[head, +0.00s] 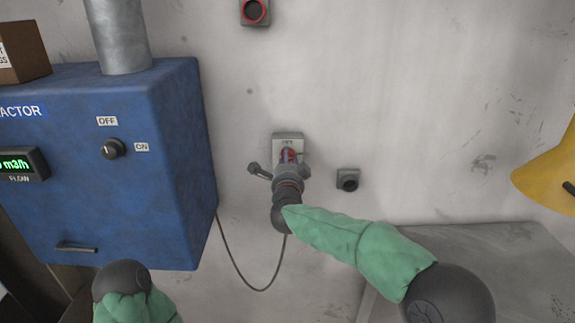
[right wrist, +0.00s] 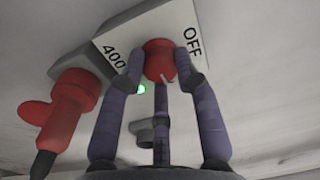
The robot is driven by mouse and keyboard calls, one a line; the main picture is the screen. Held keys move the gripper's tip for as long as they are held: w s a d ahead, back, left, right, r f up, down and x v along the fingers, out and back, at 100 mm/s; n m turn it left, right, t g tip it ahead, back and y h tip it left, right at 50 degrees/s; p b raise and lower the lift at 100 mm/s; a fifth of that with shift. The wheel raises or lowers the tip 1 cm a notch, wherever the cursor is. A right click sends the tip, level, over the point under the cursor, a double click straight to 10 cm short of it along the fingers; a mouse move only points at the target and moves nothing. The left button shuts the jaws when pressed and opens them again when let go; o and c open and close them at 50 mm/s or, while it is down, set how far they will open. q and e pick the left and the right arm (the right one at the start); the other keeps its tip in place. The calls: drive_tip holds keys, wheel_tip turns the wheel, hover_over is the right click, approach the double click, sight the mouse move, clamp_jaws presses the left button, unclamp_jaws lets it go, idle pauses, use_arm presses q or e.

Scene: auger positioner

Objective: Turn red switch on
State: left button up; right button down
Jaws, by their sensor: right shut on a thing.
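The red switch (right wrist: 158,58) is a round knob on a pale wall box (right wrist: 125,35) marked OFF and 400. The box also shows in the head view (head: 287,137). My right gripper (right wrist: 162,75) is shut on the red switch, with fingers on both sides of it and one below. In the head view my right gripper (head: 288,165) reaches up to the box and largely covers the switch. A white mark shows on the knob's lower edge. Of my left arm, only the dark wrist and green sleeve show at the lower left; its fingers are hidden.
A red plug (right wrist: 74,105) with a black cable sits left of the box in the wrist view, near the fingers. A green light (right wrist: 141,89) glows at the box's edge. A blue cabinet (head: 180,160) with an OFF/ON knob (head: 113,149) stands left. A small grey fitting (head: 348,179) is right.

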drive_tip(key=shift+d, duration=0.1)
idle(0.4)
drive_tip(key=c, duration=0.9)
unclamp_jaws()
drive_tip(key=s, duration=1.2)
drive_tip(key=shift+f, duration=0.2)
